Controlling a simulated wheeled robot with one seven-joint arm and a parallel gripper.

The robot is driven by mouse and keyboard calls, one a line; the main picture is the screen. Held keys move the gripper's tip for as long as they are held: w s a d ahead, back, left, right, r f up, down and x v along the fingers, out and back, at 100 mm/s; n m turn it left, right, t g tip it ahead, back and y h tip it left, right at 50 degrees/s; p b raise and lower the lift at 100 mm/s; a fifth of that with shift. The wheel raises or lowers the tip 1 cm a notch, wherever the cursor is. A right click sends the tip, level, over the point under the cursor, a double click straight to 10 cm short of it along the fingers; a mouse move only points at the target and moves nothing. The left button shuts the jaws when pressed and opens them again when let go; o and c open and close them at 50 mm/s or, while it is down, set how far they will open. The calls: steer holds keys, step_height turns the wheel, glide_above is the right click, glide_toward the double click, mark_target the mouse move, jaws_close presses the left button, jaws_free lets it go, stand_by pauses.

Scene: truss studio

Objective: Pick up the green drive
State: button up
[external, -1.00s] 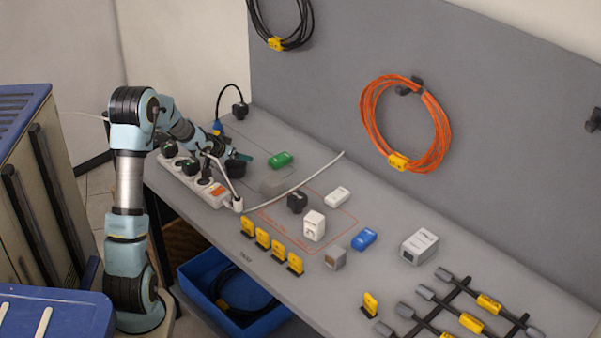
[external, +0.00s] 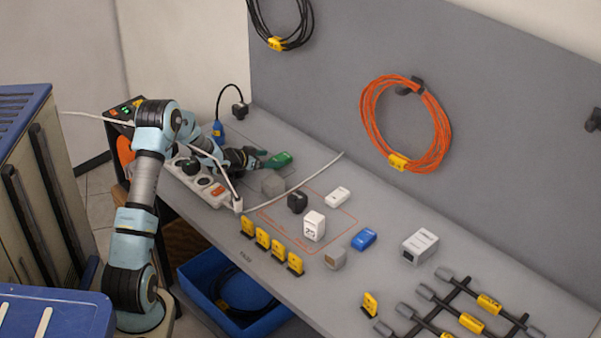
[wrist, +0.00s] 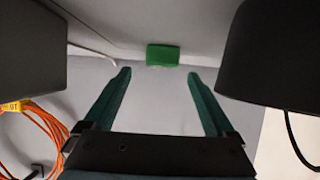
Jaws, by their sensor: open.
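The green drive (external: 279,160) lies on the grey bench near the back panel in the external view. In the wrist view the green drive (wrist: 163,55) is ahead of the fingertips, between their lines and slightly right of centre. My gripper (wrist: 158,75) is open and empty, with its two green fingers apart. In the external view my gripper (external: 262,160) is low over the bench, just left of the drive. Its fingers are small there, and I cannot tell whether they touch the drive.
A white power strip (external: 207,186) lies below my arm. A grey block (external: 273,183) is close in front of the gripper, with a black adapter (external: 297,201) and white cable nearby. Orange cable (external: 405,122) hangs on the back panel.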

mark_target(279, 157)
steer(key=x, duration=0.4)
steer(key=shift+d+p, duration=0.1)
steer(key=shift+p, duration=0.2)
steer(key=shift+r, duration=0.1)
jaws_close()
stand_by(0.3)
